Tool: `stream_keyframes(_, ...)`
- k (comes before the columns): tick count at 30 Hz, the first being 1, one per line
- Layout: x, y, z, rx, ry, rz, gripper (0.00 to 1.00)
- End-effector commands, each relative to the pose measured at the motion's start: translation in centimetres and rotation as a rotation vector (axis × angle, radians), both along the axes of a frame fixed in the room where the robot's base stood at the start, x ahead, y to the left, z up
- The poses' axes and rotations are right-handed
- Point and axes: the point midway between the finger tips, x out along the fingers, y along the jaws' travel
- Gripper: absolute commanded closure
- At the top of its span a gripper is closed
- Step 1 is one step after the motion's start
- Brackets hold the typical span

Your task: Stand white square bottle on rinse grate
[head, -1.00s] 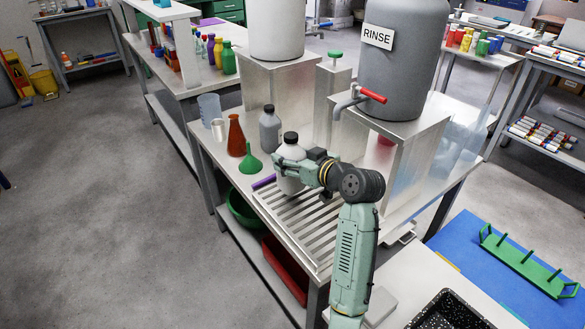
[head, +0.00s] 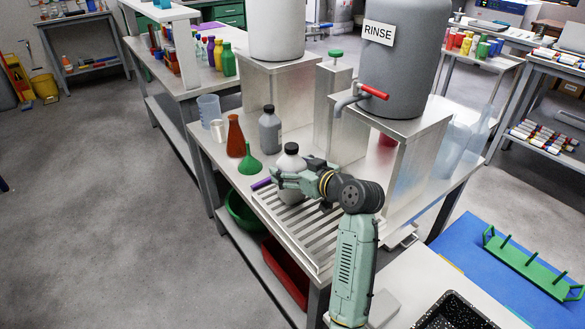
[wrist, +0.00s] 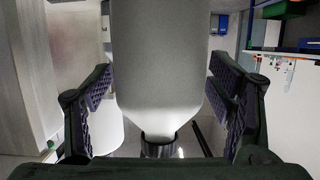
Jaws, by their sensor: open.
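The white square bottle (head: 291,163) with a black cap stands upright at the far left end of the slatted rinse grate (head: 322,240). In the wrist view the bottle (wrist: 160,50) fills the middle, cap toward the bottom of the picture. My gripper (wrist: 160,92) is open around it, with a finger on each side and a visible gap beside the bottle. My arm comes in from the right and hides part of the grate.
A green funnel (head: 250,163), a brown flask (head: 236,136) and a grey bottle (head: 269,131) stand behind the grate. The grey RINSE tank (head: 403,65), with a red-handled tap (head: 370,92), is on a metal stand at the right.

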Motion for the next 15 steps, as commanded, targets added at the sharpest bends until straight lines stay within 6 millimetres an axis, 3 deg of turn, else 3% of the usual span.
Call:
stream_keyframes(8, -0.2, -0.2, 0.3, 0.0, -0.001, -0.001, 0.24)
stream_keyframes(15, -3.3, -2.7, 1.3, 0.001, -0.003, -0.005, 0.24)
